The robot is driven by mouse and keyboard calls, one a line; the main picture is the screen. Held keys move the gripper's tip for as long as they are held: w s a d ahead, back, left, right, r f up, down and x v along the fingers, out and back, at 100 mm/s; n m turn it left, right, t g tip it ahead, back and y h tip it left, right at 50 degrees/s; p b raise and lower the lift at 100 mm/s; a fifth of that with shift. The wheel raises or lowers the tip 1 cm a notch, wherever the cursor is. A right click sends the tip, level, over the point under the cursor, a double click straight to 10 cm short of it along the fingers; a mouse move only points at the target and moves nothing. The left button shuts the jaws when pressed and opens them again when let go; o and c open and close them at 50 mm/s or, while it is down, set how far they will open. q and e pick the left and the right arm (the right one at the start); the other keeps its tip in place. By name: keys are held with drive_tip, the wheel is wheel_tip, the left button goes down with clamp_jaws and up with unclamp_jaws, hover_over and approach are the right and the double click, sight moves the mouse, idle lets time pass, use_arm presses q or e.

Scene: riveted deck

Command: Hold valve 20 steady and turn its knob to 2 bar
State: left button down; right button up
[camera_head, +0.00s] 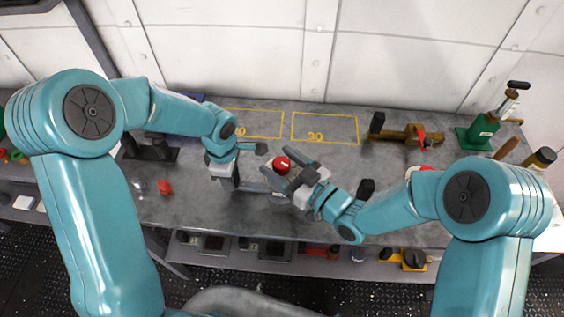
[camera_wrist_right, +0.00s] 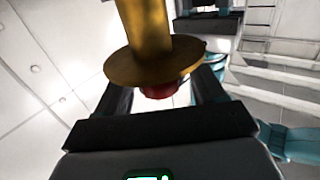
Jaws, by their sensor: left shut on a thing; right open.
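Valve 20 shows in the head view as a red knob (camera_head: 281,164) at the middle of the bench, its body mostly hidden by my grippers. My left gripper (camera_head: 250,166) is beside it on the left and shut on the valve; the contact itself is hard to see. My right gripper (camera_head: 274,161) is open, its two dark fingers on either side of the red knob. In the right wrist view, a brass body with a round flange (camera_wrist_right: 150,58) reaches between the fingers, and the red knob (camera_wrist_right: 160,91) shows partly below the flange. I cannot read any pressure.
Yellow outlines mark the grey bench (camera_head: 190,208); one reads 30 (camera_head: 315,136), another label is partly hidden. A small red object (camera_head: 165,187) lies at left.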

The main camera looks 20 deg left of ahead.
drive_tip(key=c, duration=1)
drive_tip(key=shift+o, duration=0.2)
drive_tip(key=shift+n+g+y, duration=0.7)
drive_tip(key=shift+n+g, duration=1)
drive_tip(key=shift+g, duration=0.7)
drive_tip(key=o, duration=1)
drive_tip(key=shift+c, duration=0.2)
drive_tip(key=shift+d, duration=0.1)
drive_tip(key=s+d, duration=0.1)
drive_tip(key=d, duration=1)
drive_tip(key=shift+s+d, duration=0.3)
drive_tip(key=shift+d, duration=0.1)
